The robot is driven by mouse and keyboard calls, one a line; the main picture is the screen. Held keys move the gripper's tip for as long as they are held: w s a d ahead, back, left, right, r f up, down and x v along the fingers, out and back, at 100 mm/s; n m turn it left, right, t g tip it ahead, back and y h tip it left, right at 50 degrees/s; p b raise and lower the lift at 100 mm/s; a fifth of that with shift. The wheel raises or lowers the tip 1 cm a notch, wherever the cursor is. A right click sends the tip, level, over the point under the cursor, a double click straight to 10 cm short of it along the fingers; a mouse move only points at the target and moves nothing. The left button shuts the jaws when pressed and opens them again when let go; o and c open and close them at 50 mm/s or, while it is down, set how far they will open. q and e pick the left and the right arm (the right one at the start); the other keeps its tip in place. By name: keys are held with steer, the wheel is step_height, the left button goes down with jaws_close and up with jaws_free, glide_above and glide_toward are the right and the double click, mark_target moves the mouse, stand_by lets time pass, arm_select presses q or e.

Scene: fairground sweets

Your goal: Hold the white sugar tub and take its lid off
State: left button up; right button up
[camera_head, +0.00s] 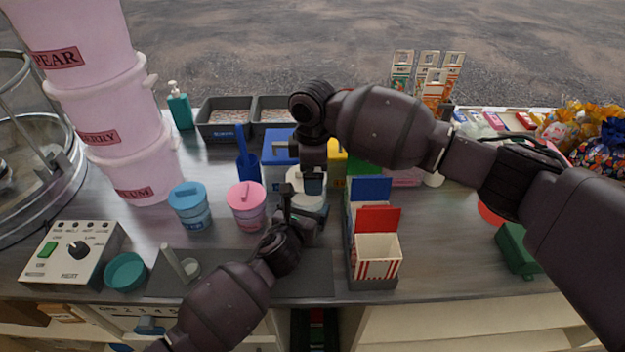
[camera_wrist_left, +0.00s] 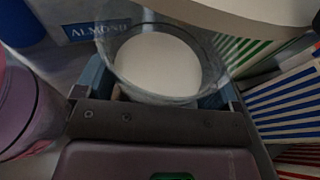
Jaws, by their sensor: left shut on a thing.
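The white sugar tub (camera_wrist_left: 155,62) has clear walls, and its round open mouth shows white sugar in the left wrist view. My left gripper (camera_wrist_left: 155,95) is shut on the tub, with a blue-grey finger on each side. In the head view my left gripper (camera_head: 299,213) is low at the tub, which is mostly hidden. The pale lid (camera_head: 296,183) is above the tub, under my right gripper (camera_head: 314,184). The lid (camera_wrist_left: 262,10) also shows at the top right of the left wrist view, apart from the rim. The right fingertips are largely hidden, but the lid hangs from them.
A pink tub (camera_head: 246,208) and a blue tub (camera_head: 190,209) stand to the left on the grey counter. A striped carton (camera_head: 377,256) in a dark rack stands close on the right. Grey bins (camera_head: 224,130) are behind. A scoop (camera_head: 174,263) lies on the front mat.

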arm_select(q)
steer(key=shift+r, duration=0.1)
arm_select(e)
step_height(320, 180, up, 11)
stand_by(0.7)
arm_select(q)
steer(key=shift+f, duration=0.55)
arm_select(e)
steer(key=shift+f, duration=0.35)
